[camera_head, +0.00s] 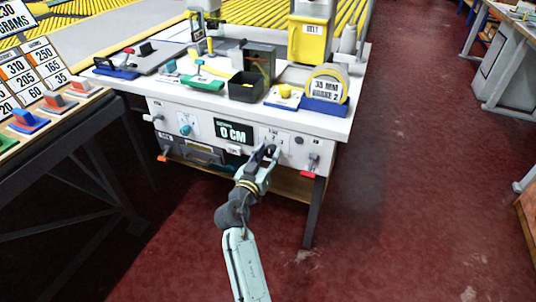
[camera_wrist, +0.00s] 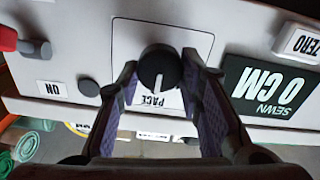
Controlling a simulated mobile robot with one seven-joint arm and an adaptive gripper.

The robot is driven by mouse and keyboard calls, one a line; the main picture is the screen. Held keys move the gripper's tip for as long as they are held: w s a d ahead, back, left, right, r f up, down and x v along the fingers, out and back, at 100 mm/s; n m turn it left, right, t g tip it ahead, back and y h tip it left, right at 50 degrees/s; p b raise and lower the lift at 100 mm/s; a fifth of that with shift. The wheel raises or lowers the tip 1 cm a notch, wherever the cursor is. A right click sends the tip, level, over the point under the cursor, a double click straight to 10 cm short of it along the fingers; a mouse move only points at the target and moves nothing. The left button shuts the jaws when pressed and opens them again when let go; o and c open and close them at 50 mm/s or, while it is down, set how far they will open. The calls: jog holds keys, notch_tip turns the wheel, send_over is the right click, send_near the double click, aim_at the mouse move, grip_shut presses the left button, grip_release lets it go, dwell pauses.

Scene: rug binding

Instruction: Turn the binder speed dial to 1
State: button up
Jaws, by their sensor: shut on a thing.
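The speed dial is a round black knob (camera_wrist: 159,68) with a white pointer line, on a pale square plate marked PACE (camera_wrist: 160,101) on the machine's front panel. In the wrist view the lettering is upside down and the pointer aims down, toward the PACE label. My gripper (camera_head: 267,156) reaches the panel from the front, with one finger on each side of the dial, shut on it. In the head view my fingers hide most of the dial.
Right of the plate in the wrist view are a SEWN 0 CM display (camera_wrist: 269,90) and a ZERO label (camera_wrist: 300,42). A red lever (camera_wrist: 10,39) is at left. The bench top (camera_head: 215,103) carries a black bin (camera_head: 246,86) and yellow tape roll (camera_head: 327,84). Open red floor (camera_head: 400,200) lies right.

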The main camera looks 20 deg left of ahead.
jog(key=shift+c, duration=0.2)
jog(key=n, duration=0.4)
jog(key=shift+a+n, duration=0.1)
jog(key=shift+n, duration=0.2)
jog(key=n+p, duration=0.1)
jog(key=n, duration=0.3)
jog(key=shift+f+n, duration=0.1)
jog(key=shift+n, duration=0.2)
dwell(0.4)
jog(key=o, duration=1.2)
jog(key=shift+c, duration=0.2)
jog(key=shift+s, duration=0.1)
jog(key=s, duration=1.1)
jog(key=shift+s+a, duration=0.25)
jog(key=shift+s, duration=0.15)
